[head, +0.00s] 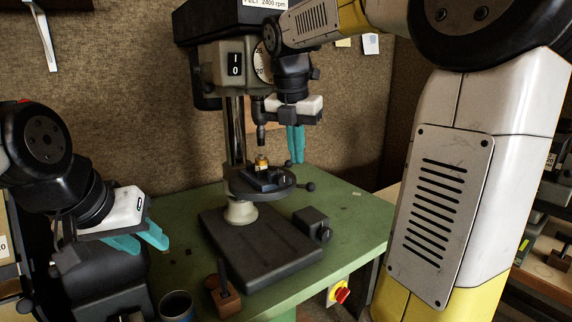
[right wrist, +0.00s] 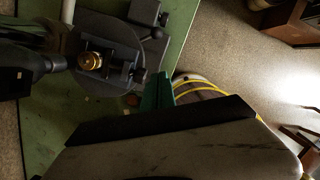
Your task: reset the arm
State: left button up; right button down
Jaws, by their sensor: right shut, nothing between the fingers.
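My right gripper (head: 297,160) hangs fingers down to the right of the drill press in the head view. Its teal fingers are together with nothing between them. They also show in the right wrist view (right wrist: 158,88), beside the press table. My right arm (head: 480,130) fills the right side of the head view. My left gripper (head: 150,246) is at the lower left, its teal fingers spread apart and empty, near the green bench's left edge.
The drill press (head: 222,70) stands on the green bench (head: 345,215). Its round table carries a dark vise (head: 265,180) with a small brass part (head: 262,163). A wooden block (head: 224,297) and a dark cup (head: 177,305) are at the front. A red switch (head: 341,295) is on the bench front.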

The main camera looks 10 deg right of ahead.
jog(key=shift+r, duration=0.15)
jog(key=shift+s, duration=0.1)
jog(key=s+f+m+t+y, duration=0.1)
jog(key=s+f+m, duration=0.3)
jog(key=s+m, duration=0.4)
jog(key=s+a+f+m+t+y, duration=0.1)
jog(key=s+m, duration=0.7)
jog(key=m, duration=1.2)
notch_tip(320, 180, down, 3)
jog(key=shift+a+f+t+y, duration=0.15)
jog(key=shift+t+y, duration=0.65)
jog(key=shift+t, duration=0.3)
